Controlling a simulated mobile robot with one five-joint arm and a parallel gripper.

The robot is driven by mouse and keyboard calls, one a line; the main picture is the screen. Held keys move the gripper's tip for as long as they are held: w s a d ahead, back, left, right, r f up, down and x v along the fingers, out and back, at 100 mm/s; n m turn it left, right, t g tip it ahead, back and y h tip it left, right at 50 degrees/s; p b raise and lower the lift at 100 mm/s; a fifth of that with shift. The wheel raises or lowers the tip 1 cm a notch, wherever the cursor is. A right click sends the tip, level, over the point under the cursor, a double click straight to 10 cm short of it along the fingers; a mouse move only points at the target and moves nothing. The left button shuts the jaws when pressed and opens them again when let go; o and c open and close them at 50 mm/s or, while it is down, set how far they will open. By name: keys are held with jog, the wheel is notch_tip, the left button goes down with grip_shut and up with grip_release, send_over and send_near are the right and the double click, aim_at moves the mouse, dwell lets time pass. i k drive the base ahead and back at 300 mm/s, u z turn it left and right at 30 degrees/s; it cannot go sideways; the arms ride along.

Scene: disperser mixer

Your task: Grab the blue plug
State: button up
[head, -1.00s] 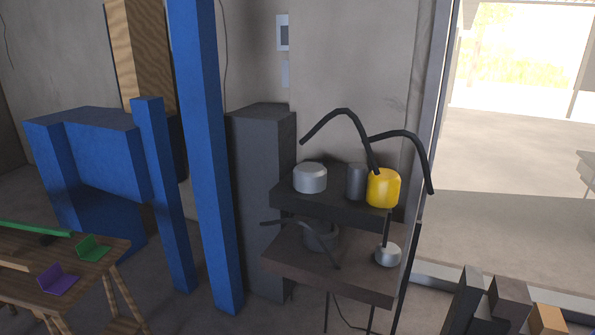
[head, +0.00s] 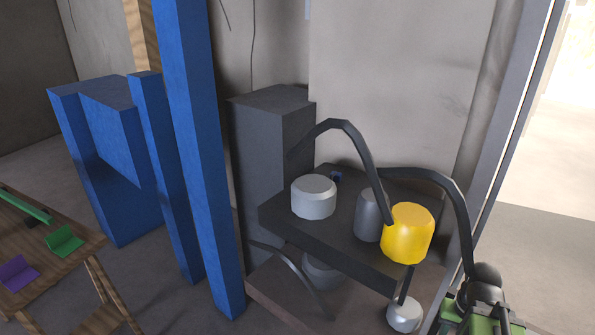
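A small dark blue piece (head: 336,177), which looks like the blue plug, sits at the back of the dark upper shelf (head: 285,220). It is just behind and to the right of the white pot (head: 314,198), which partly hides it. It is too small to make out its shape. A black and green part of my own body shows at the bottom right, right of the shelf and away from the blue piece. No gripper fingers can be made out.
A yellow pot (head: 407,233) and a dark grey cylinder (head: 368,216) stand on the shelf's right half. Black curved tubes (head: 342,127) arch above it. A lower shelf (head: 280,292) bears more pots. Blue posts (head: 205,160) and a wooden table (head: 75,250) are at left.

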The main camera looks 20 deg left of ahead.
aim_at(337, 178)
jog(key=u, duration=0.85)
jog(key=i, duration=1.65)
jog(key=u, duration=1.2)
jog(key=i, duration=0.2)
jog(key=u, duration=0.3)
jog(key=k, duration=0.8)
jog(key=u, duration=0.15)
jog(key=i, duration=0.9)
jog(key=z, duration=0.05)
